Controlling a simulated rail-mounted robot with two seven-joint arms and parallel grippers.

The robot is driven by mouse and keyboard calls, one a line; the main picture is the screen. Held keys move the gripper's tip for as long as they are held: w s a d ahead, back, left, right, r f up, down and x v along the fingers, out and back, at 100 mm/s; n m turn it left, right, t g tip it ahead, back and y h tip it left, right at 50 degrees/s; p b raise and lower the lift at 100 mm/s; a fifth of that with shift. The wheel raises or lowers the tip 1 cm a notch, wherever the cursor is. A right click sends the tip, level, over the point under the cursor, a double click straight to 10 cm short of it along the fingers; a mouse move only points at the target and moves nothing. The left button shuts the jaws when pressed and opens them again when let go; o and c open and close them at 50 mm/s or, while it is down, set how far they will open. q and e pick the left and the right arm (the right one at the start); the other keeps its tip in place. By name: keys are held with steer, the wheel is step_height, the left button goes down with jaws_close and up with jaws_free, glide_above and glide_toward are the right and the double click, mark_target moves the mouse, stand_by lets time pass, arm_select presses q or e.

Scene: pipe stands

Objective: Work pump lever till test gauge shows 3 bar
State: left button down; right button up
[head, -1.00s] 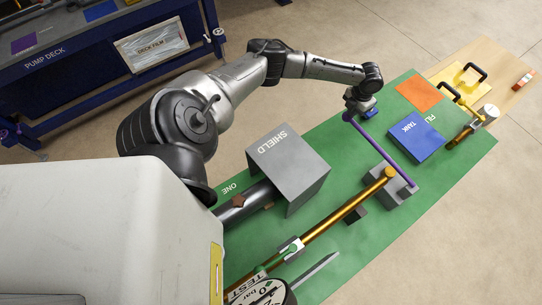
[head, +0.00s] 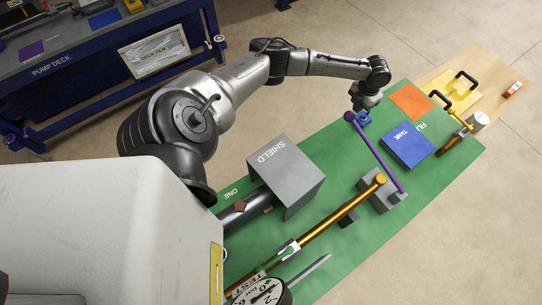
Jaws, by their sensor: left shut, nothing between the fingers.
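The purple pump lever (head: 375,152) runs from its round knob (head: 349,116) down to the grey pump block (head: 378,200) on the green bench. My left gripper (head: 364,118) is shut and empty, pointing down just right of the knob. I cannot tell whether it touches the lever. The test gauge (head: 265,294), a white dial marked TEST, is at the bottom edge and partly cut off. Its reading is too small and cropped to tell. My right gripper is not in view.
A grey SHIELD box (head: 287,170) stands left of the lever, over a dark pipe. A brass pipe (head: 335,213) runs from the pump block towards the gauge. The blue TANK (head: 406,146), an orange patch (head: 411,102) and a yellow handled plate (head: 452,90) lie beyond.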

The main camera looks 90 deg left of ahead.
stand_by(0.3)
arm_select(q)
steer(key=shift+f, duration=0.2)
step_height(320, 180, down, 14)
steer(key=s+b, duration=0.2)
steer(key=b, duration=0.8)
steer(key=w+r+p, duration=0.3)
steer(key=r+p, duration=0.7)
steer(key=r, duration=0.4)
steer(key=shift+w+r, duration=0.25)
steer(key=shift+w, duration=0.1)
